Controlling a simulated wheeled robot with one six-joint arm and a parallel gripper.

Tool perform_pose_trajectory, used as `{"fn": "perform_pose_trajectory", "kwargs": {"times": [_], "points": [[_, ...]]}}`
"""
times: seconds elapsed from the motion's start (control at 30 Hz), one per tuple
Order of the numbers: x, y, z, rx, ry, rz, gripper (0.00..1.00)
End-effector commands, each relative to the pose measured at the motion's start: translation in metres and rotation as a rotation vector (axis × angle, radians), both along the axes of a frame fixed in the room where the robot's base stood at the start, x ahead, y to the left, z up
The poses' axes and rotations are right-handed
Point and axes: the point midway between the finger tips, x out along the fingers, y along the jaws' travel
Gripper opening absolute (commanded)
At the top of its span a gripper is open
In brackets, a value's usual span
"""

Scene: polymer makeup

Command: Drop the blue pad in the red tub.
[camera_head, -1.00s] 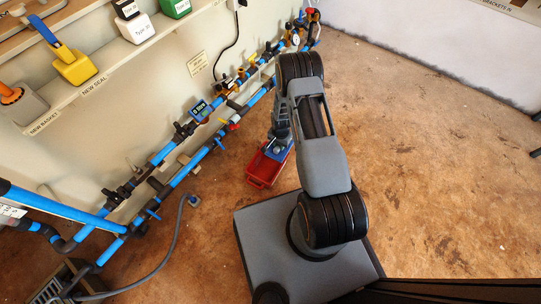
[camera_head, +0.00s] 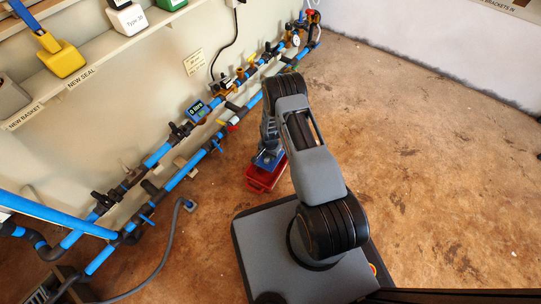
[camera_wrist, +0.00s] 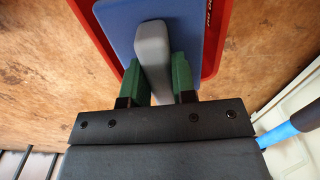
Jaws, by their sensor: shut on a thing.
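The blue pad (camera_wrist: 200,32) hangs under my gripper (camera_wrist: 156,75) in the wrist view. The green fingertips are shut on the pad's grey upright handle (camera_wrist: 152,50). The red tub (camera_wrist: 219,35) shows as a rim around the pad's sides, with the pad in front of it. In the head view the red tub (camera_head: 262,181) stands on the floor left of my arm. The blue pad (camera_head: 268,161) is over its far part, with my gripper (camera_head: 268,151) above. I cannot tell how high the pad is over the tub, and the tub's inside is mostly hidden.
Blue pipes with valves (camera_head: 182,173) run along the wall left of the tub. A grey hose (camera_head: 176,222) lies on the floor nearer. The brown floor at right is clear.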

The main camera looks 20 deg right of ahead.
Motion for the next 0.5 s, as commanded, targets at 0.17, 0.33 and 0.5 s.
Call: {"fn": "perform_pose_trajectory", "kwargs": {"times": [0.17,0.33,0.5], "points": [[0.0002,-0.0001,0.0002,0.0,-0.001,0.0,0.04],[0.0002,-0.0001,-0.003,0.0,0.0,0.0,0.28],[0.0001,-0.0001,-0.0027,0.0,0.0,0.0,0.44]]}}
